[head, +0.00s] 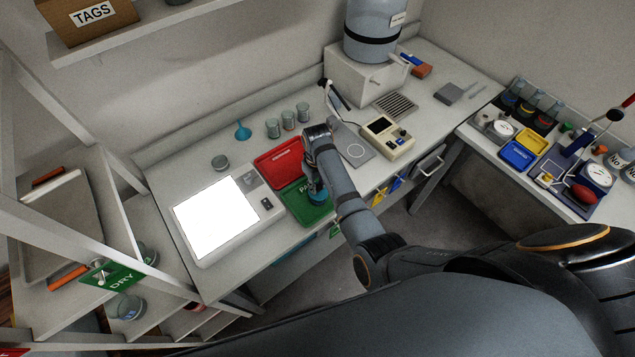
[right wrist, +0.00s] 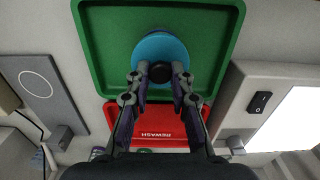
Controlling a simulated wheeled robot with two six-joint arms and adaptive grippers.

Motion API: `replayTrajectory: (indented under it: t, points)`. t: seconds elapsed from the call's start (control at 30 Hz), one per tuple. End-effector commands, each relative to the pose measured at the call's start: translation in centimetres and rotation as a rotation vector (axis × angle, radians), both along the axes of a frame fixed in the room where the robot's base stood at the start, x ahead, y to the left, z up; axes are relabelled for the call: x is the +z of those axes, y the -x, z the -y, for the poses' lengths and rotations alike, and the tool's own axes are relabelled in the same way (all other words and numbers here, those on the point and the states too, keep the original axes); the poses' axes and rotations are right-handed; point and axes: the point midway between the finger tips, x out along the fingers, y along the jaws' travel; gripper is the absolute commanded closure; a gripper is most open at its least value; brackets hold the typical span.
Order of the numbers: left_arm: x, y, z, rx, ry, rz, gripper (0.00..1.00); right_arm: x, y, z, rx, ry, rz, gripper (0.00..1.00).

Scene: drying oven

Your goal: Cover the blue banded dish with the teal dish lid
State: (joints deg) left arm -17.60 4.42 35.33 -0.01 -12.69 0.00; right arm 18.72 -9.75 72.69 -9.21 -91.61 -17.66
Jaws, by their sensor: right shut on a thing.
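The teal dish lid (right wrist: 160,50) is a round disc with a black knob (right wrist: 160,73), low over the green tray (right wrist: 105,50). My right gripper (right wrist: 160,78) is shut on the knob, one finger on each side. In the head view my right gripper (head: 316,180) points down over the green tray (head: 322,213), with the lid (head: 318,195) partly hidden beneath it. A darker blue edge (right wrist: 155,32) shows past the lid's far rim; I cannot tell whether it is the blue banded dish under the lid. My left gripper is not in view.
A red tray (head: 272,166) marked REWASH adjoins the green tray. A bright white light panel (head: 215,218) lies to the left, and a grey pad (head: 352,147) to the right. Several glass jars (head: 288,120) stand behind. Glass dishes (head: 130,307) sit on the left rack.

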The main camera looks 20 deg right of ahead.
Motion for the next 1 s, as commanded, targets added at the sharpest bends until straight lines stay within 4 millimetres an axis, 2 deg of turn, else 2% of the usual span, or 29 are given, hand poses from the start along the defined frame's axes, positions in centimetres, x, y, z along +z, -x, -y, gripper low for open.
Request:
replayTrajectory:
  t: [0.33,0.77,0.8,1.0]
  points:
    - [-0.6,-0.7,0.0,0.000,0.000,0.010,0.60,-1.8,0.0,0.0,0.000,0.000,0.000,0.94]
    - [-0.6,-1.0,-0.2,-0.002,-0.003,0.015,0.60,-2.1,0.0,0.0,0.000,0.000,0.000,0.94]
    - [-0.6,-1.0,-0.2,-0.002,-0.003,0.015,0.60,-2.1,0.0,0.0,0.000,0.000,0.000,0.76]
    - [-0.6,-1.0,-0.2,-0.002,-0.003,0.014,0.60,-2.1,0.0,0.0,0.000,0.000,0.000,0.52]
